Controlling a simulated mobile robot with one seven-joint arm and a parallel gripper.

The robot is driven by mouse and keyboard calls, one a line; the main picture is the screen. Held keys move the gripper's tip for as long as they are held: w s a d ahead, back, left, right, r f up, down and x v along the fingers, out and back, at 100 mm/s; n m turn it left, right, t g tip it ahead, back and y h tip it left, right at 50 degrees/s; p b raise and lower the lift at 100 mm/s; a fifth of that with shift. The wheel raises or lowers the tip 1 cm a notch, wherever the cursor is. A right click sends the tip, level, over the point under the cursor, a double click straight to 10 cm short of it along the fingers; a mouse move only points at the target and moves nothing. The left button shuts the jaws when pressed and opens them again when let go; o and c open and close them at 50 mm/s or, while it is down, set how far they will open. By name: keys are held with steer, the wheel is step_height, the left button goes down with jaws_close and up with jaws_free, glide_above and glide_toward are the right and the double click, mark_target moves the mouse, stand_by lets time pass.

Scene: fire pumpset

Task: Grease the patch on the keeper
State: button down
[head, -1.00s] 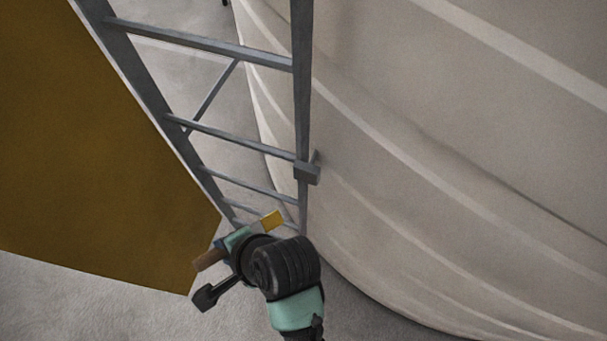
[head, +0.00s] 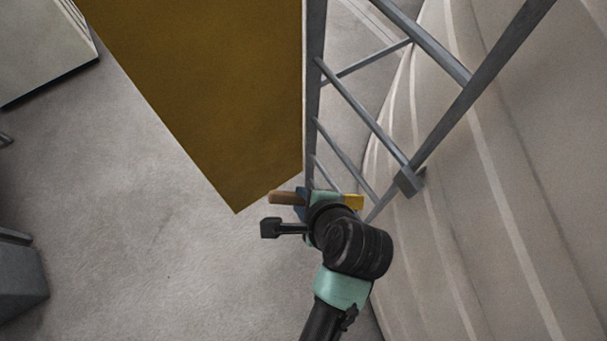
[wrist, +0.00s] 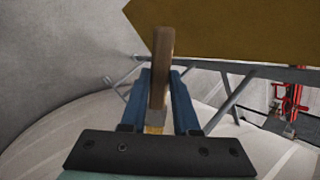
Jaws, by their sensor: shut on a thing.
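My gripper (head: 303,201) has blue fingers, and in the wrist view it (wrist: 161,88) is shut on a brush. The brush's brown wooden handle (head: 284,197) sticks out to the left in the head view, and its yellow end (head: 353,202) sticks out to the right. In the wrist view the handle (wrist: 161,65) stands between the fingers. A small grey block (head: 409,181) sits on the ladder rail, up and right of the gripper and apart from it. I cannot tell whether it is the keeper. No grease patch can be made out.
A grey ladder-like frame (head: 368,112) rises just beyond the gripper. A large ochre panel (head: 210,90) lies left of it, its lower corner near the brush handle. A big pale ribbed tank (head: 530,190) fills the right. Open floor (head: 150,240) lies at lower left.

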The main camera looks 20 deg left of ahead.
mark_target(351, 204)
steer(key=w+d, duration=0.4)
steer(key=w, duration=0.2)
steer(key=shift+d+r, duration=0.2)
steer(key=shift+r, duration=0.1)
steer(key=shift+w+d, duration=0.35)
steer(key=shift+w, duration=0.15)
stand_by(0.6)
steer(key=shift+s+d, duration=0.65)
steer(key=shift+d, duration=0.2)
steer(key=shift+s+d, duration=0.6)
steer(key=shift+d, duration=0.2)
steer(key=w+a, duration=0.2)
steer(key=a, duration=0.1)
steer(key=shift+w+a, duration=0.15)
steer(key=shift+w, duration=0.15)
steer(key=shift+s+a, duration=0.6)
steer(key=shift+s, duration=0.25)
steer(key=shift+s+a, duration=0.55)
steer(key=shift+s, duration=0.25)
steer(key=shift+s+a, duration=0.6)
steer(key=shift+s, duration=0.25)
